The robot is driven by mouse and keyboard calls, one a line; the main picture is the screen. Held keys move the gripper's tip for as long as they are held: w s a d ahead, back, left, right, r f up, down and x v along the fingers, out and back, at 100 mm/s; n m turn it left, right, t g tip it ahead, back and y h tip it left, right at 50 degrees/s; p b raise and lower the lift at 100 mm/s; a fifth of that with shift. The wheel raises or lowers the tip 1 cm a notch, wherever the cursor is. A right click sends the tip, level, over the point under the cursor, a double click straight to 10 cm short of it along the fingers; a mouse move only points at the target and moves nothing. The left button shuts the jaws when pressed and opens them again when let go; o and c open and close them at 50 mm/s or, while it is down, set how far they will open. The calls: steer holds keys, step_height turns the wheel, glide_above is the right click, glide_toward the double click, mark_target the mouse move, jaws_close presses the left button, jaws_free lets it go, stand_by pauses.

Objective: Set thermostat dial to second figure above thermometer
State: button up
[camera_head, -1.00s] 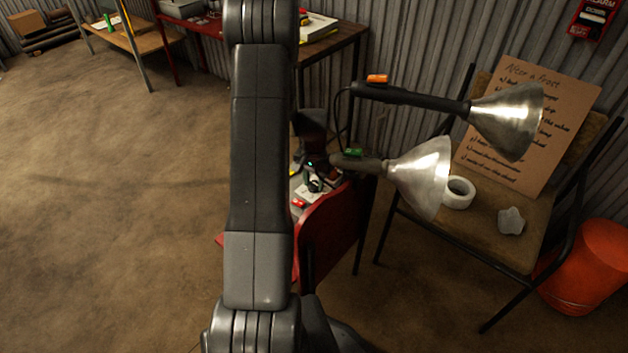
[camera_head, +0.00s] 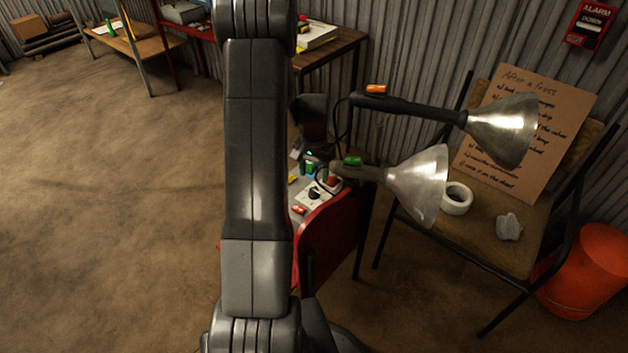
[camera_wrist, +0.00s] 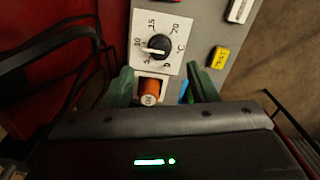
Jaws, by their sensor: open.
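The thermostat dial (camera_wrist: 160,46) is a round black knob on a white scale plate (camera_wrist: 178,27) marked 5, 10, 15, 20. Its white pointer faces left in the wrist view, near the 10 or between 5 and 10. The dial also shows in the head view (camera_head: 314,193). My gripper (camera_wrist: 162,85) is open, its green fingers apart and clear of the dial, below it in the wrist view. No thermometer reading is legible.
The grey panel (camera_wrist: 207,35) carries a yellow labelled block (camera_wrist: 220,57) and a blue piece (camera_wrist: 183,92). Black cables (camera_wrist: 60,50) run at left. Two metal-shaded lamps (camera_head: 417,185) stand close right of the panel in the head view. A chair holds a cardboard note (camera_head: 525,130) and tape roll (camera_head: 457,198).

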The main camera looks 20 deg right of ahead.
mark_target(314, 190)
step_height(314, 190, up, 7)
steer(key=p, duration=0.1)
stand_by(0.4)
step_height(314, 190, down, 14)
steer(key=b, duration=0.3)
steer(key=shift+r, duration=0.1)
steer(key=shift+r, duration=0.15)
